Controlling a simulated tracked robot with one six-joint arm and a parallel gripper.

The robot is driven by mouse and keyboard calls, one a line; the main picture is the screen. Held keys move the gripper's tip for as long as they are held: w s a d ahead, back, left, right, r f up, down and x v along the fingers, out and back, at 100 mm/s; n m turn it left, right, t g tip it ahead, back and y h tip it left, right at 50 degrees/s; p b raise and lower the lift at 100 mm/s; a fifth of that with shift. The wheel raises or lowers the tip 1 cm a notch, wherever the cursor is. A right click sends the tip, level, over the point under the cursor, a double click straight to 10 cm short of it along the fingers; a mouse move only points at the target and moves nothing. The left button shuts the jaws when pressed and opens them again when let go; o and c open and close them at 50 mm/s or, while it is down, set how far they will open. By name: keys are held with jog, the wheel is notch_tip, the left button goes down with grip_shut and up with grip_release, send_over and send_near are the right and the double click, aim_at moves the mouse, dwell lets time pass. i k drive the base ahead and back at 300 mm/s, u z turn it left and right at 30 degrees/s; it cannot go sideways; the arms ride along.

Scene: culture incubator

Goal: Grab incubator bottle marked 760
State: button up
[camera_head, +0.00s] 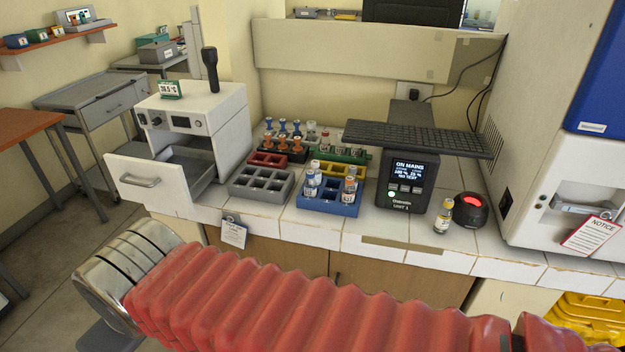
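Several small capped bottles stand in coloured racks on the white tiled counter (265,233). Two bottles, a white-blue one (312,180) and an orange-blue one (349,186), stand upright in the blue rack (322,207). More bottles with blue and orange tops (283,130) stand in the racks behind. One yellow-capped bottle (443,216) stands alone on the counter at the right. The labels are too small for me to read 760 on any bottle. The white incubator (203,120) has its front drawer (145,184) pulled open. My gripper is not in view; my red-sleeved arm crosses the foreground.
An empty grey rack (262,184) sits left of the blue rack. A dark device with a lit screen (408,178) stands under a keyboard (420,138). A black device with a red light (470,210) stands right of the lone bottle. A tag (233,232) hangs at the counter edge.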

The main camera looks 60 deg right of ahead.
aim_at(315, 163)
jog(key=i, duration=1.1)
jog(key=z, duration=2.1)
jog(key=i, duration=0.5)
